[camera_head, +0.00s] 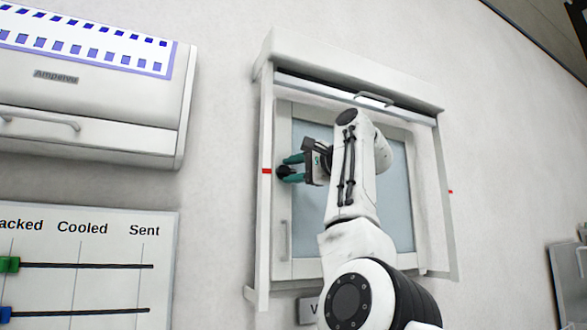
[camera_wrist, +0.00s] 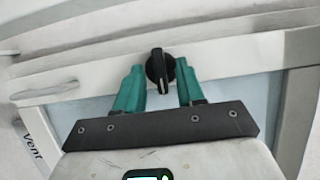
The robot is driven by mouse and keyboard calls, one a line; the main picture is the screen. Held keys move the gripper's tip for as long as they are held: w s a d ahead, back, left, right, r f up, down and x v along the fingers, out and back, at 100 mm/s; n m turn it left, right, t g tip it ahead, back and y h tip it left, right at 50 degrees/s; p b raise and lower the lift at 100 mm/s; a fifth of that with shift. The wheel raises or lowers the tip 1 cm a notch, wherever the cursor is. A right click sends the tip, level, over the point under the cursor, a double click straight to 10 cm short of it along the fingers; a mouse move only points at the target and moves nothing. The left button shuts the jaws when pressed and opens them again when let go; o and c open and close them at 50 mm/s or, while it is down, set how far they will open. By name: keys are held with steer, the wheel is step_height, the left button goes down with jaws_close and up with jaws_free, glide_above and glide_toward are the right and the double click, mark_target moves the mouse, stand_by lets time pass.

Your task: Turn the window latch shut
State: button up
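The window latch is a black round knob with a raised grip bar and a small white mark, on the white frame of the window (camera_head: 310,135). In the wrist view the latch (camera_wrist: 158,68) sits between the green fingertips of my gripper (camera_wrist: 160,78), its bar pointing roughly along the fingers. A narrow gap shows on each side, so the fingers seem open around it, not clamped. In the head view my gripper (camera_head: 290,168) reaches the left side of the window frame, and the latch (camera_head: 284,172) shows dark between the fingers. My arm hides much of the pane.
A roller shutter box with a handle (camera_head: 375,100) tops the window. Red marks (camera_head: 266,171) sit on the side rails. A vertical handle (camera_head: 284,240) is lower left on the frame. A wall cabinet (camera_head: 90,90) and a slider board (camera_head: 90,250) hang at left.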

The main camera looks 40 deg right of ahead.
steer(key=shift+c, duration=0.3)
jaws_close()
steer(key=shift+r, duration=0.1)
steer(key=n+p, duration=0.2)
steer(key=p, duration=0.1)
steer(key=shift+r+g, duration=0.3)
steer(key=shift+g, duration=0.1)
steer(key=n+g+h+p, duration=0.1)
steer(key=n+p, duration=0.1)
steer(key=p, duration=0.1)
steer(key=n+g+h+p, duration=0.1)
steer(key=n+p, duration=0.2)
steer(key=shift+a+r+p, duration=0.1)
steer(key=shift+r+p, duration=0.05)
steer(key=shift+p, duration=0.2)
steer(key=shift+w+a+n+g+h+p, duration=0.1)
steer(key=shift+n+g+h+p, duration=0.25)
steer(key=shift+n+h+p, duration=0.45)
steer(key=shift+s+a+n+g+h+p, duration=0.1)
steer(key=shift+n+g+h+p, duration=0.25)
steer(key=shift+n+p, duration=0.75)
steer(key=shift+w+a+n+g+h+p, duration=0.1)
steer(key=shift+n+g+h+p, duration=0.2)
steer(key=shift+n+h+p, duration=0.65)
steer(key=shift+n, duration=0.45)
